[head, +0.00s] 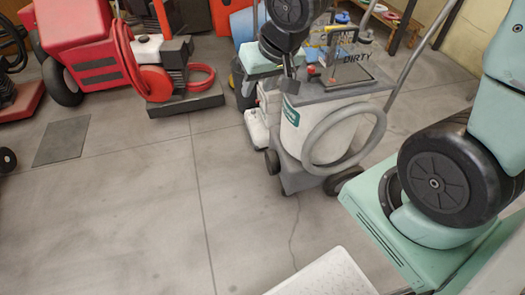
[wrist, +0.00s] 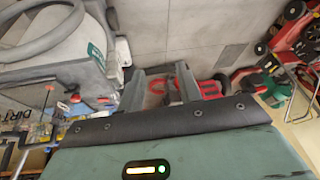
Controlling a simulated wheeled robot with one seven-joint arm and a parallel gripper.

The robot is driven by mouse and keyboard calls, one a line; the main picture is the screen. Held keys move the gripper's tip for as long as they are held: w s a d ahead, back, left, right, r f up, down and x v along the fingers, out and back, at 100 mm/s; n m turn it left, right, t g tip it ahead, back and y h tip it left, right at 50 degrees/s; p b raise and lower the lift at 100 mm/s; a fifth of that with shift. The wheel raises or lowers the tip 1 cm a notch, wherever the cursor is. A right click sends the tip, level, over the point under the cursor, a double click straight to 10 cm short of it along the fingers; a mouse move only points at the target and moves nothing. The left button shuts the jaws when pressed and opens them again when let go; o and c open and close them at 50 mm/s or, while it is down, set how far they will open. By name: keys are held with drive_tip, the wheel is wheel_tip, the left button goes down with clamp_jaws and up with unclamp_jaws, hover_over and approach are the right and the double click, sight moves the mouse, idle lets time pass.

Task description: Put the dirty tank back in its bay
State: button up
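A grey and white wheeled machine (head: 325,120) stands right of centre in the head view, with a thick grey hose looped on its side and a green label on its white body. Lettering reading DIRTY (head: 362,62) shows by a dark handle frame at its top. In the wrist view its white body and hose fill the upper left (wrist: 60,40). I cannot tell which part is the dirty tank or where its bay lies. My gripper (wrist: 160,88) is open, with nothing seen between its fingers. In the head view it is partly hidden by my arm, near the machine's upper left.
A white container (head: 257,128) stands on the floor beside the machine's left. A red machine (head: 80,35) and a red-hosed unit (head: 165,75) stand at the back left. A dark floor plate (head: 62,140) lies at left. The front left floor is clear.

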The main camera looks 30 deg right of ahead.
drive_tip(key=s+a+r+n+g, duration=0.1)
drive_tip(key=s+a+n, duration=0.3)
drive_tip(key=s, duration=0.5)
drive_tip(key=s+a+r+n+g, duration=0.1)
drive_tip(key=s+a+n+g, duration=0.2)
drive_tip(key=s, duration=0.6)
drive_tip(key=shift+a+n+g+h, duration=0.3)
drive_tip(key=shift+a+n, duration=0.2)
drive_tip(key=shift+a, duration=0.75)
drive_tip(key=shift+r, duration=0.1)
